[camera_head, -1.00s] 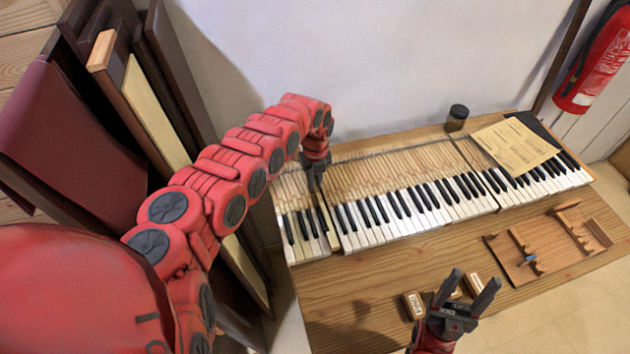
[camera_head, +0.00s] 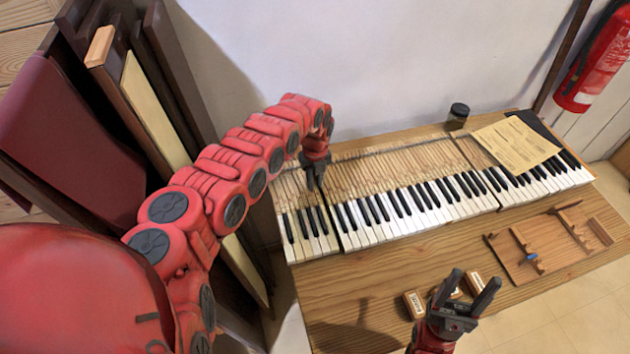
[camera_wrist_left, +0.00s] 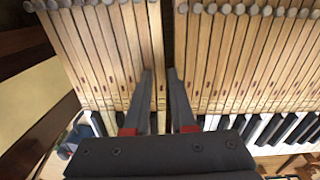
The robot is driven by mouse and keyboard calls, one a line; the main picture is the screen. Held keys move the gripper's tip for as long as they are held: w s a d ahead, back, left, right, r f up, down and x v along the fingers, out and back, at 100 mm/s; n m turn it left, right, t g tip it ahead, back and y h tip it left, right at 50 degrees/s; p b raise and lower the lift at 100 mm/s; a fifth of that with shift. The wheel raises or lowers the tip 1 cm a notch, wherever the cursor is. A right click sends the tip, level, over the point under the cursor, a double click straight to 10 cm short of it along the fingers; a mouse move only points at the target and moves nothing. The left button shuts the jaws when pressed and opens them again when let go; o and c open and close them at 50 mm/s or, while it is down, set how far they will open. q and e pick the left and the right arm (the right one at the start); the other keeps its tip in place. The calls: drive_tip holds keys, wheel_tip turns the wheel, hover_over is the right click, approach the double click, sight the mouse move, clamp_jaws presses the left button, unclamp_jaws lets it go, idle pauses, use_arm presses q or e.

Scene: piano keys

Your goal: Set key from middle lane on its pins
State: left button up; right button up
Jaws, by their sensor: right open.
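A pale wooden key (camera_wrist_left: 158,60) lies between the two fingers of my left gripper (camera_wrist_left: 160,76) in the left wrist view, beside a dark gap. It lies in line with its neighbours; its pins are hidden. In the head view, my left gripper (camera_head: 315,183) points down over the left part of the keyboard (camera_head: 420,205). Its fingers look spread, with space beside the key. My right gripper (camera_head: 465,292) is open and empty above the front of the table.
Small wooden blocks (camera_head: 414,304) lie near my right gripper. A wooden rack (camera_head: 550,243) with a blue piece stands at the right of the table (camera_head: 350,295). A paper sheet (camera_head: 515,145) and dark jar (camera_head: 457,116) sit behind. Dark panels (camera_head: 150,110) lean at left.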

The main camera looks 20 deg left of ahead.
use_arm(q)
drive_tip(key=shift+r, duration=0.15)
drive_tip(key=shift+r+p, duration=0.8)
drive_tip(key=shift+r, duration=0.2)
drive_tip(key=o, duration=0.6)
drive_tip(key=shift+c, duration=0.2)
drive_tip(key=shift+r+p, duration=1.7)
drive_tip(key=shift+r, duration=0.8)
